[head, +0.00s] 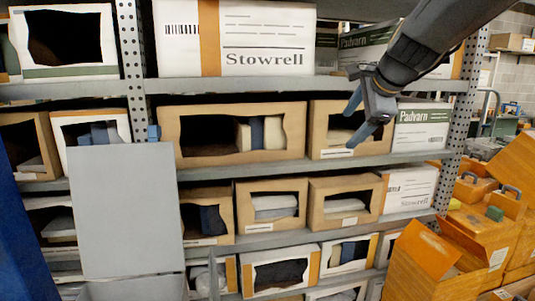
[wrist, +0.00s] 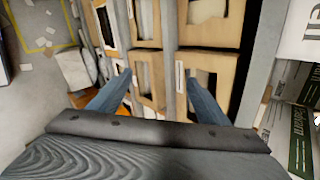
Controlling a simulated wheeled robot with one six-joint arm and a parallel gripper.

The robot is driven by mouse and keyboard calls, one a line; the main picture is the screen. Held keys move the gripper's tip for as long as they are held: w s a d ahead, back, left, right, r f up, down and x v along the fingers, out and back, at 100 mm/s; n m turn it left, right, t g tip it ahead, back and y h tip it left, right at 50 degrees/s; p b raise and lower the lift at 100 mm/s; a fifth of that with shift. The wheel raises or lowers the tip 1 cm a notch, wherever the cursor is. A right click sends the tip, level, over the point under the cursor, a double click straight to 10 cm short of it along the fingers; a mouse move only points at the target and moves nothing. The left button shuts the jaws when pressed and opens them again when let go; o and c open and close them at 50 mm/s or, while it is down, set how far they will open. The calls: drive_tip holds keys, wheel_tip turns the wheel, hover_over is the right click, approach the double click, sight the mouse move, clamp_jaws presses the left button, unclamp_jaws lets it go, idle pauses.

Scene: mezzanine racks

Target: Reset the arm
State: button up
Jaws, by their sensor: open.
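My gripper (head: 366,113) is at the upper right in the head view, in front of the upper middle shelf. Its blue fingers are spread apart with nothing between them. It hangs before an open-fronted cardboard box (head: 318,133), and I cannot tell how far from it. My arm (head: 415,45) comes in from the top right corner. In the wrist view the gripper (wrist: 160,92) shows two blue fingers set wide apart, with shelf boxes (wrist: 204,68) beyond them.
Metal shelving (head: 330,163) full of cardboard boxes spans the view. A grey panel (head: 125,210) stands at the front left. Orange boxes (head: 430,265) are piled at the lower right. In the wrist view, floor with a yellow line (wrist: 42,46) and scattered papers lies at the left.

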drive_tip(key=s+f+n+g+b, duration=0.1)
drive_tip(key=s+f+n, duration=0.5)
drive_tip(key=f, duration=0.6)
drive_tip(key=s+a+f+n+g+h+b, duration=0.1)
drive_tip(key=s+f+n+g, duration=0.3)
drive_tip(key=s+f, duration=0.5)
drive_tip(key=s+a+f+n+g+h+b, duration=0.1)
drive_tip(key=s+f+n+g, duration=0.1)
drive_tip(key=s+f+n, duration=0.6)
wheel_tip(320, 180, down, 7)
drive_tip(key=shift+s+r+g, duration=0.2)
drive_tip(key=shift+g, duration=0.1)
drive_tip(key=shift+a, duration=0.1)
